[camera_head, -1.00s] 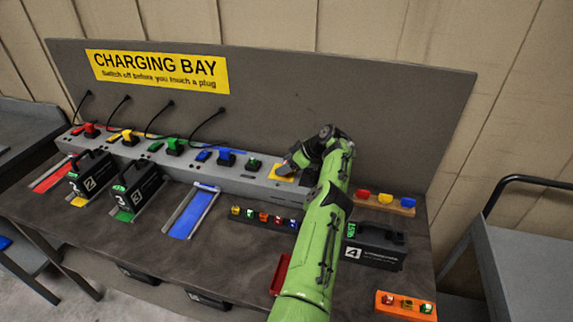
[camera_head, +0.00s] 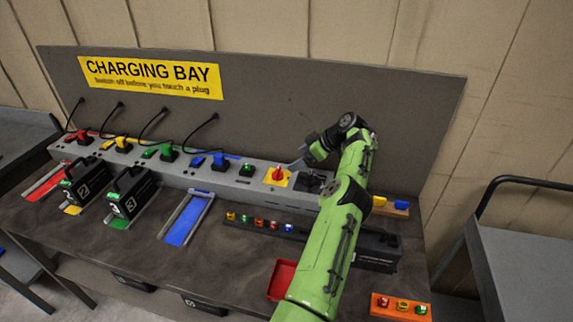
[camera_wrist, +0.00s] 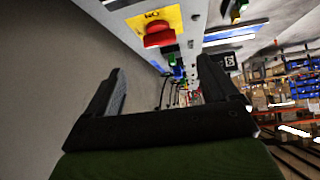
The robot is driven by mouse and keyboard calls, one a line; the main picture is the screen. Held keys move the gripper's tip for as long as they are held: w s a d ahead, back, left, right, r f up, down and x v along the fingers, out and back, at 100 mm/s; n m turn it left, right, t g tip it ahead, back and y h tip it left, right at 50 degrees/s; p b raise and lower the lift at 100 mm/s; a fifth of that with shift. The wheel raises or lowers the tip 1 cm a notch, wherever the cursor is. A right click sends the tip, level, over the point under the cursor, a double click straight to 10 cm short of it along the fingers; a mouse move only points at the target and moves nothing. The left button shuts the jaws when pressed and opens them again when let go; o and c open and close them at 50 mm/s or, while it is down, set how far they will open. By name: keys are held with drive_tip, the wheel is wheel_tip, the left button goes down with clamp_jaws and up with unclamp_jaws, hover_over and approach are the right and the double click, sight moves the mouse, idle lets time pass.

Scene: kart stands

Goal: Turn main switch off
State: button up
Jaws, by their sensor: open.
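The main switch is a red knob (camera_head: 278,173) on a yellow plate (camera_head: 270,182), on the grey power strip along the back panel. In the wrist view the red knob (camera_wrist: 158,36) and yellow plate (camera_wrist: 148,17) show at the top, beyond the fingers. I cannot tell clearly which way the knob is turned. My gripper (camera_head: 297,163) is just right of the knob, apart from it. In the wrist view my gripper (camera_wrist: 163,80) is open, with nothing between its fingers.
Coloured plugs (camera_head: 221,161) with cables sit along the strip to the left. Black battery packs (camera_head: 131,191) stand on the bench, and a blue tray (camera_head: 184,220) is beside them. An orange block (camera_head: 400,306) lies front right.

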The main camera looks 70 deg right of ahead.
drive_tip(key=p+v, duration=0.1)
drive_tip(key=v, duration=0.4)
drive_tip(key=shift+s+r+p, duration=0.25)
drive_tip(key=shift+r+p, duration=0.1)
drive_tip(key=shift+p, duration=0.05)
